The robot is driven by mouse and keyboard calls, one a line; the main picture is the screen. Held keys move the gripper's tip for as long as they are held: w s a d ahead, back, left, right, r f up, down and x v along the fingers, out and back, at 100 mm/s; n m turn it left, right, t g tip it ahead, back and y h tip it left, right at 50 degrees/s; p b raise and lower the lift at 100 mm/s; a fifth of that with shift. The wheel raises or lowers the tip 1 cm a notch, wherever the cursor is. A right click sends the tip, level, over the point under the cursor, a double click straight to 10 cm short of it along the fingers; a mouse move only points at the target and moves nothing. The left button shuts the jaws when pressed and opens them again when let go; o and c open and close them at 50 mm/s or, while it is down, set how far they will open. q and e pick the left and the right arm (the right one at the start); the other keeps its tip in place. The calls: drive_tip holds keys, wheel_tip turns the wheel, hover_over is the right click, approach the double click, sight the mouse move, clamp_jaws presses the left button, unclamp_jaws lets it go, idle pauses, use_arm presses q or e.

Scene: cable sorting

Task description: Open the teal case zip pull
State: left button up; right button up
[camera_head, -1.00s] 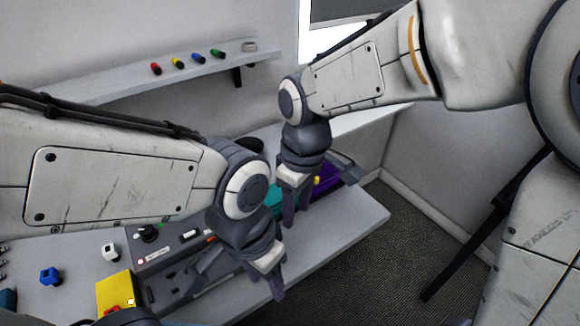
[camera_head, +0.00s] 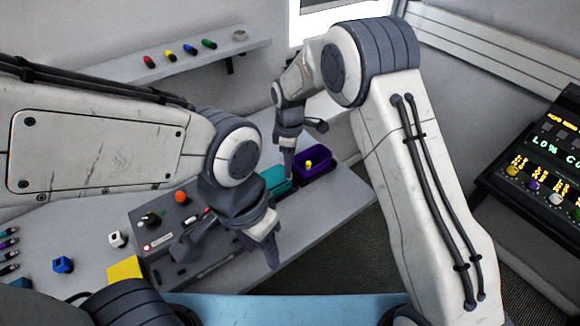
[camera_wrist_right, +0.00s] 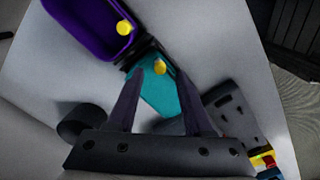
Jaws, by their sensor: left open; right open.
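The teal case (camera_head: 273,183) lies on the table, partly behind my right gripper in the head view. It also shows in the right wrist view (camera_wrist_right: 150,95), with a yellow piece (camera_wrist_right: 159,67) at its far end that may be the zip pull. My right gripper (camera_head: 288,174) is open and empty, pointing down by the teal case. In the right wrist view its fingers (camera_wrist_right: 148,80) stand apart on either side of the teal case; I cannot tell their height over it. My left gripper (camera_head: 225,262) is open and empty over the grey panel box, left of the teal case.
A purple bin (camera_head: 322,164) with a yellow piece inside sits right beside the teal case. A shelf (camera_head: 150,72) holds several colored pieces.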

drive_tip(key=shift+f, duration=1.4)
clamp_jaws()
idle(0.4)
